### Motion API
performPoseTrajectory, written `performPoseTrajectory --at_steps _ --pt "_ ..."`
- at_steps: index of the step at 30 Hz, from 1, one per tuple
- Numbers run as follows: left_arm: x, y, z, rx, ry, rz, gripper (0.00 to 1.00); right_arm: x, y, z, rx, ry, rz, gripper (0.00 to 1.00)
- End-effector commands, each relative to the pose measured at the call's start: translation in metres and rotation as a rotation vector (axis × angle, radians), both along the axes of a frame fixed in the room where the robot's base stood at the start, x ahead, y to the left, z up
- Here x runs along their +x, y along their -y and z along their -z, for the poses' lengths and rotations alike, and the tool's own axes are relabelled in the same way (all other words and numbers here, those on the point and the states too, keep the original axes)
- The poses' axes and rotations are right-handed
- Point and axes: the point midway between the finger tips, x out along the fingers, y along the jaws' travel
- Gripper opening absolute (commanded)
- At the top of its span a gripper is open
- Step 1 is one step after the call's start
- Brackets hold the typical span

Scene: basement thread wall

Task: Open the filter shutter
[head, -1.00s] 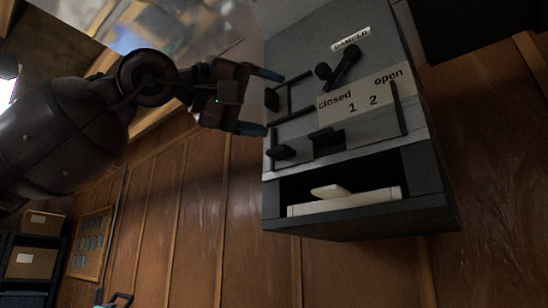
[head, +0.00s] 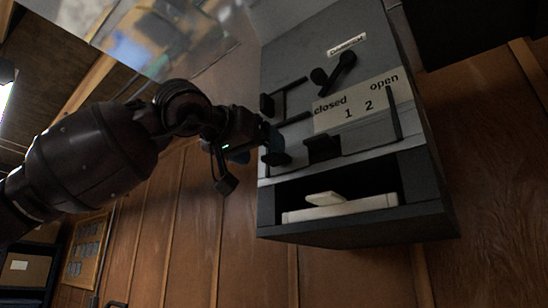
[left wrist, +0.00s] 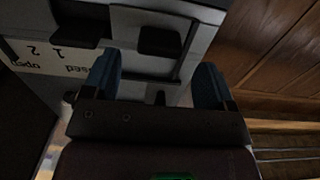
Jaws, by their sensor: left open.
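A grey wall box (head: 425,190) carries a plate (head: 362,101) marked closed, 1, 2 and open. A black block-shaped handle (head: 322,148) sits below the closed end of the plate, on the shutter track. It seems to be the shutter's handle. My left gripper (left wrist: 157,82) is open, with its blue fingers apart and nothing held between them. In the head view it is at the box's left edge, left of the handle, partly covering the dark blocks there. Contact with the box cannot be told. My right gripper is not in view.
A damper lever (head: 341,68) is above the plate, and an upright black bar (head: 394,112) stands at the open end. A recess below holds a white slab (head: 340,208). Wood panelling (head: 490,170) surrounds the box. A dark object (head: 470,30) is at upper right.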

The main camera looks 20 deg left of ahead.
Motion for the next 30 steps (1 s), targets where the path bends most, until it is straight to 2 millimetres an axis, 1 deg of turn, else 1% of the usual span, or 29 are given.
performPoseTrajectory --at_steps 1,3,9,15,22,23,30 --pt "0.009 0.004 0.0 -0.002 -0.002 0.001 0.79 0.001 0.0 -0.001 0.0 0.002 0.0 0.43" --pt "0.019 0.008 0.0 -0.002 -0.002 0.002 0.79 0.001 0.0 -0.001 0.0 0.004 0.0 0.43" --pt "0.039 0.014 0.0 -0.002 -0.001 0.001 0.79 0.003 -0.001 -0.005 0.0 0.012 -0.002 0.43" --pt "0.047 0.017 0.0 -0.001 0.0 0.001 0.79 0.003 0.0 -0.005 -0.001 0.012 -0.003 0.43" --pt "0.047 0.017 0.0 -0.001 0.0 0.001 0.79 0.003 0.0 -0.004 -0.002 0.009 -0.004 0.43" --pt "0.047 0.017 0.0 -0.002 -0.001 0.001 0.76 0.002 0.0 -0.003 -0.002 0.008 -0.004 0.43" --pt "0.047 0.017 0.0 -0.002 -0.001 0.001 0.39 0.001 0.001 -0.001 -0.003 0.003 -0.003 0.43"
